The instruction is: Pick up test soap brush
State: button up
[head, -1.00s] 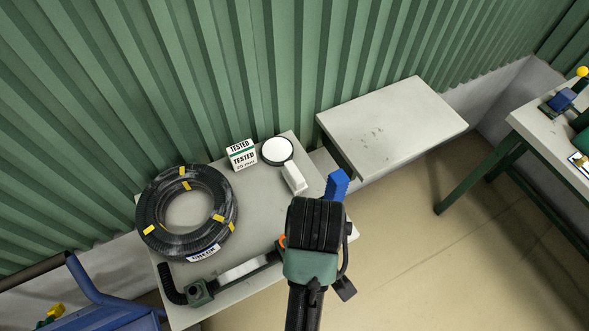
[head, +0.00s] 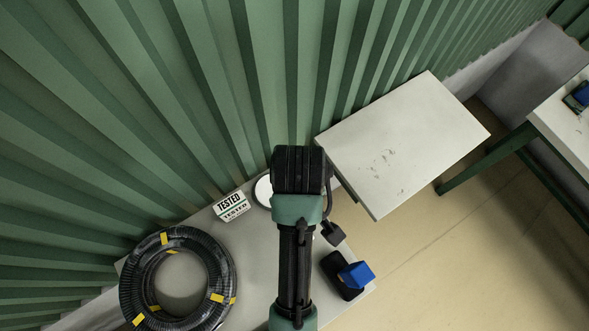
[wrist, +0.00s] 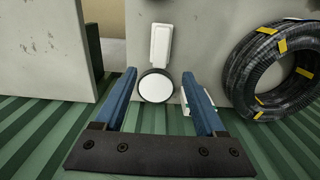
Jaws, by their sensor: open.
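The soap brush appears as a white round head with a dark rim (wrist: 156,88) and a white block-like handle (wrist: 160,45) in the wrist view. It lies on the grey table. In the head view only part of its round head (head: 263,190) shows; my arm hides the rest. My gripper (wrist: 160,75) has two blue fingers spread apart and empty. The round head shows in the gap between the fingers and the handle lies beyond the tips. Height above the brush is hard to judge. In the head view my fingers cannot be made out.
A black hose coil with yellow bands (head: 137,285) lies at the left of the table. A "TESTED" box (head: 231,206) stands near the brush. A blue and black item (head: 356,275) shows by the table's right corner. The green corrugated wall (head: 120,90) is close behind. A second bench (head: 400,140) looks bare.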

jog(key=f, duration=0.6)
jog(key=shift+s, duration=0.3)
jog(key=shift+d+f+p, duration=0.15)
jog(key=shift+f+p, duration=0.4)
jog(key=shift+f, duration=2.6)
grip_shut()
